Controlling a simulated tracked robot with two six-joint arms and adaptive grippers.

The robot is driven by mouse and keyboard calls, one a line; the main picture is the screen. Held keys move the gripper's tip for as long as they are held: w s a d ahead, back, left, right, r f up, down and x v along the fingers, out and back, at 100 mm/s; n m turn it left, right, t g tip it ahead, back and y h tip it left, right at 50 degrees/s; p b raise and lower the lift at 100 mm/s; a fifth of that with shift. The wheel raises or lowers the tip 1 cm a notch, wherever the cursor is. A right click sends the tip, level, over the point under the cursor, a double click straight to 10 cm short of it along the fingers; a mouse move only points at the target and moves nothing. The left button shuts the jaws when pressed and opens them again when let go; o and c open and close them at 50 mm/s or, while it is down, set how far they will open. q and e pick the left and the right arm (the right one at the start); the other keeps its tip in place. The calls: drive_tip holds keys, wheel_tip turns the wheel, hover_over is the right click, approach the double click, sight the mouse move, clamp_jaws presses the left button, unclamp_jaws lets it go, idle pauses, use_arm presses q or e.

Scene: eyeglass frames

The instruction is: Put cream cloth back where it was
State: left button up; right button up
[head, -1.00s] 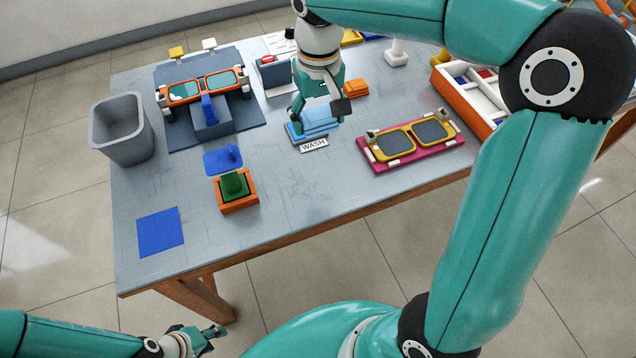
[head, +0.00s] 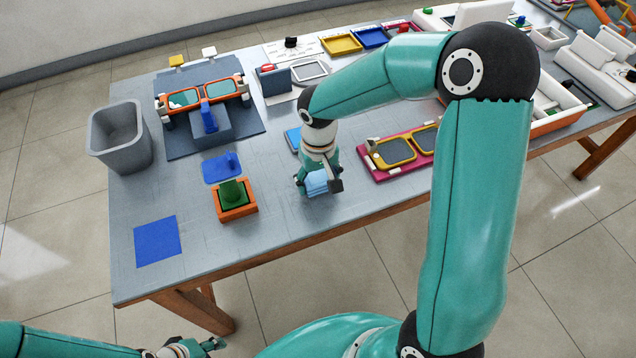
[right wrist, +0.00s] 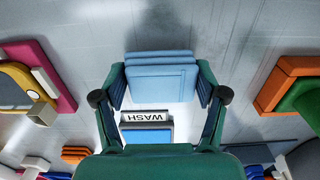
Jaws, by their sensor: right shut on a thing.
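No cream cloth shows in these views. My right gripper (head: 318,192) is shut on a folded light blue cloth (head: 317,182), over the front part of the table. In the right wrist view the light blue cloth (right wrist: 160,77) sits between the two fingers, its layers stacked. Behind it in the head view, a blue tray (head: 293,138) is partly hidden by my arm. In the right wrist view the WASH label (right wrist: 147,117) lies beside that tray (right wrist: 147,134). My left gripper (head: 205,346) is low at the bottom edge, away from the table, its jaws unclear.
Yellow glasses lie on a magenta holder (head: 382,172) right of my gripper. An orange block with a green pad (head: 235,196) stands to its left. A flat blue square (head: 157,240), a grey bin (head: 120,135) and orange glasses on a stand (head: 200,92) are further left.

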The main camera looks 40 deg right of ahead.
sight(318, 180)
drive_tip(key=shift+f, duration=0.7)
drive_tip(key=o, duration=1.1)
drive_tip(key=shift+f, duration=0.1)
drive_tip(key=shift+r, duration=0.25)
wheel_tip(318, 180, up, 12)
drive_tip(key=shift+f+p, duration=0.15)
drive_tip(key=shift+p, duration=0.2)
